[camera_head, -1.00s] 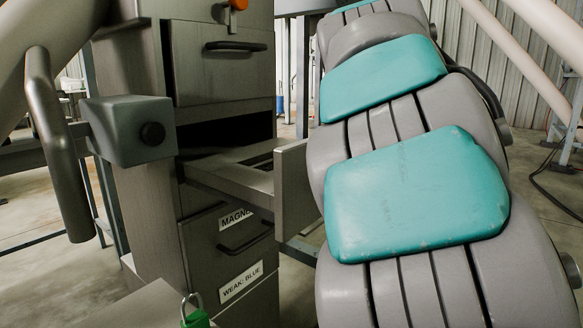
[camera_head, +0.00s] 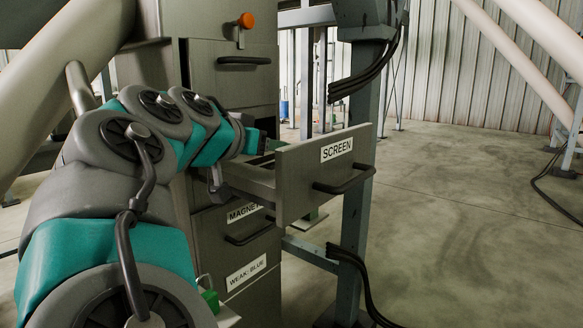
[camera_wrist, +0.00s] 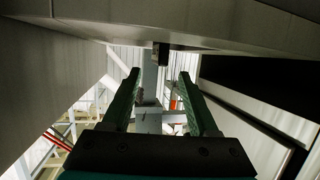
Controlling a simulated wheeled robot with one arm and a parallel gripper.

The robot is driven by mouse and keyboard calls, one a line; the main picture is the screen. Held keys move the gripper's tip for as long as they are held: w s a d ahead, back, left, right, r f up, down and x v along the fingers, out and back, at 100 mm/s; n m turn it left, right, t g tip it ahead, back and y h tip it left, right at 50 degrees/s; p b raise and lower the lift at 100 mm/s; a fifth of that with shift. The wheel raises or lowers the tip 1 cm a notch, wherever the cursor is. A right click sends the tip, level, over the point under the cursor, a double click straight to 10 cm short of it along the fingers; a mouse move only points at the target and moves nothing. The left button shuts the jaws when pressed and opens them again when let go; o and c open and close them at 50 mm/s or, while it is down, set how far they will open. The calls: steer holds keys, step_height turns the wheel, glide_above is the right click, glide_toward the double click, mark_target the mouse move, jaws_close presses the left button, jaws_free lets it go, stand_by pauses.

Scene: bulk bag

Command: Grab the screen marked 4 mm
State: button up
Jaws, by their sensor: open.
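An open drawer labelled SCREEN (camera_head: 326,176) juts out of the grey cabinet in the head view. Its inside is mostly hidden, and I see no screen marked 4 mm in either view. My arm reaches from the left, and my gripper (camera_head: 264,144) is at the drawer's upper edge near the cabinet, largely hidden by the wrist. In the wrist view my gripper (camera_wrist: 160,76) has two green fingers, spread apart with nothing between them. A grey panel crosses above the fingers there; I cannot tell which part it is.
The cabinet has an upper drawer (camera_head: 230,66) slightly out and lower drawers labelled MAGNET (camera_head: 240,226) and WEAK: BLUE (camera_head: 248,284). An orange knob (camera_head: 246,20) is above. A steel post (camera_head: 353,215) with black cables stands behind the SCREEN drawer.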

steer(key=p+x, duration=0.1)
steer(key=x, duration=0.3)
steer(key=shift+w+d+f, duration=0.1)
steer(key=shift+w+d, duration=0.1)
steer(key=shift+w, duration=0.1)
jaws_close()
stand_by(1.1)
